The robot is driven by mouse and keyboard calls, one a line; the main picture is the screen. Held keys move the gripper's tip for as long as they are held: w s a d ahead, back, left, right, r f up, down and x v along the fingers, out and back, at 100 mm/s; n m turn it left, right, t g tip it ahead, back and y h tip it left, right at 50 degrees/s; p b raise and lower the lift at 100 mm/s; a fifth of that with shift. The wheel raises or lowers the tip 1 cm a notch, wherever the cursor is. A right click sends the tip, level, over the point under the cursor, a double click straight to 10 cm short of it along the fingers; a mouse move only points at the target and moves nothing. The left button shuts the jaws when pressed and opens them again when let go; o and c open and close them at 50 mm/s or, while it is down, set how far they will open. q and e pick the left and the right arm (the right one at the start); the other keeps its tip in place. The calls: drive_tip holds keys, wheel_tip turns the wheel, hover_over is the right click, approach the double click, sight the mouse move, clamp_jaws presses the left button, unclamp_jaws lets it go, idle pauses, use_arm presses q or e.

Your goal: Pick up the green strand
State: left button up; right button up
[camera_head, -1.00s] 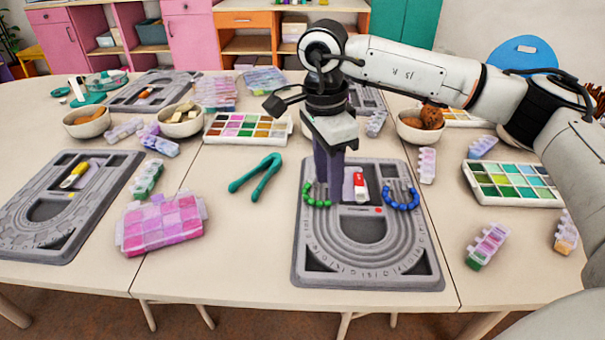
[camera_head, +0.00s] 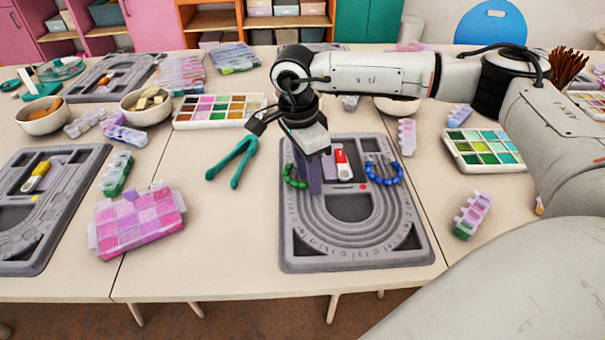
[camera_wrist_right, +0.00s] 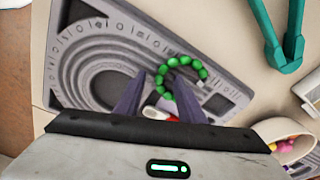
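The green strand (camera_head: 294,177) is a curved string of green beads on the left upper part of the grey bead board (camera_head: 355,255). My right gripper (camera_head: 314,190) points down over the board beside the strand. In the right wrist view its two purple-grey fingers (camera_wrist_right: 160,82) stand apart. The green strand (camera_wrist_right: 189,63) arches around the tip of the right-hand finger there, and one end reaches into the gap between the fingers. I cannot tell whether a finger touches it. My left gripper is not in view.
A blue strand (camera_head: 383,180) and a red-and-white item (camera_head: 341,162) lie on the same board. Teal pliers (camera_head: 236,163) lie to the left, with a pink bead box (camera_head: 138,220) beyond. A palette of greens (camera_head: 484,150) is at right. Table around the board's front is clear.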

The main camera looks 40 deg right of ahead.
drive_tip(key=shift+f, duration=0.15)
clamp_jaws()
